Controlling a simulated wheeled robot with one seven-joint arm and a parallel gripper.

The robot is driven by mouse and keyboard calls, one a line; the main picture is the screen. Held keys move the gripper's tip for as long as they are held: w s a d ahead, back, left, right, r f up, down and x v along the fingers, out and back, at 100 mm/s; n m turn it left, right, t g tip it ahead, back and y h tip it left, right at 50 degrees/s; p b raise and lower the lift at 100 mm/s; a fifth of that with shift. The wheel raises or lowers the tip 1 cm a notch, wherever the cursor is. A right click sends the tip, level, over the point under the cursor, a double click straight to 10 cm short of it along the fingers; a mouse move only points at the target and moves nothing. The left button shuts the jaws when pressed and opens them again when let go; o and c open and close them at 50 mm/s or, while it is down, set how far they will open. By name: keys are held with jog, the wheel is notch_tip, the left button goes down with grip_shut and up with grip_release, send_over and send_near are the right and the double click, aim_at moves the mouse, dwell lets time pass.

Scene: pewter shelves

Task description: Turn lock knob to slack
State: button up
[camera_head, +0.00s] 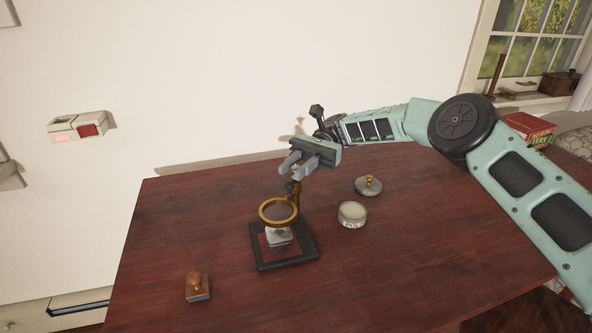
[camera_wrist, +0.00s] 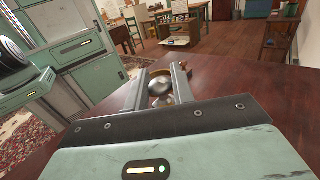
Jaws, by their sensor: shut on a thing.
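A magnifier stand has a black base (camera_head: 298,249) with a dark red pad, a small pale block on it, and a brass ring (camera_head: 263,216) held above by an upright post. The dark lock knob (camera_head: 292,188) is at the top of the post, partly hidden by my fingers. My gripper (camera_head: 288,172) comes down to it from behind and is shut on it. In the wrist view my two fingers (camera_wrist: 160,80) stand on either side of a rounded grey piece, with part of the brass ring beyond. The knob's exact turn cannot be read.
A round tin (camera_head: 352,214) and its lid with a brass knob (camera_head: 368,185) lie right of the stand. A wooden-handled stamp (camera_head: 197,287) stands at the front left. The wall is close behind the table (camera_head: 400,250); its front right is clear.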

jog(key=shift+a+n+g+h, duration=0.1)
jog(key=shift+n+g+h, duration=0.35)
jog(key=shift+h, duration=0.25)
jog(key=o, duration=1)
jog(key=shift+c, duration=0.2)
